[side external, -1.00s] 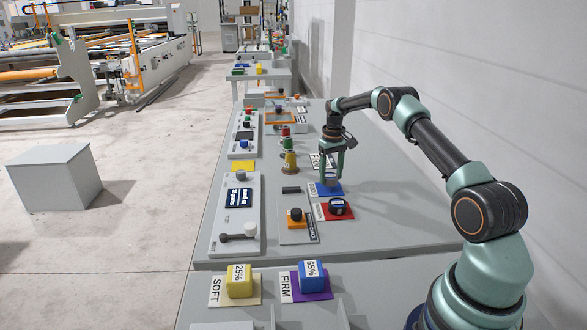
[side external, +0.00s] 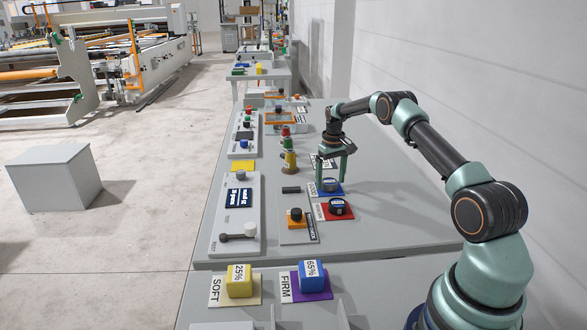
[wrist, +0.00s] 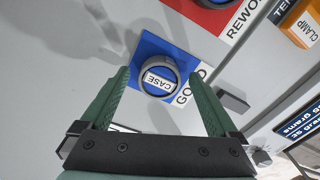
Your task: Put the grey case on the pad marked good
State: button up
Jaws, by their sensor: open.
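The grey case (side external: 331,185) is round, with a blue and white top, and sits upright on the blue pad (side external: 320,193). In the wrist view the case (wrist: 159,80), labelled CASE, rests on the blue pad (wrist: 148,45), whose white label reads GOOD, partly hidden by a finger. My gripper (side external: 334,174) is open just above the case. In the wrist view its fingers (wrist: 159,76) stand apart on either side of the case, with gaps between.
A red pad (side external: 325,215) marked REWORK in the wrist view lies nearby, with a dark round piece (side external: 338,207) on it. An orange block (side external: 296,216) sits closer to the camera. The table right of the pads is clear.

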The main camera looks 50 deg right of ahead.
aim_at(330, 182)
notch_tip(330, 182, up, 12)
jog(key=s+a+r+n+t, duration=0.2)
jog(key=s+a+r, duration=0.1)
jog(key=a+r, duration=1.25)
jog(key=s+a+f+n+t, duration=0.1)
jog(key=s+a+f, duration=0.1)
jog(key=s+a, duration=0.6)
jog(key=s+a+f+n+t, duration=0.1)
jog(key=s+a+f+t, duration=0.1)
jog(key=s+a, duration=0.6)
jog(key=shift+a+n+t, duration=0.3)
jog(key=shift+a, duration=0.1)
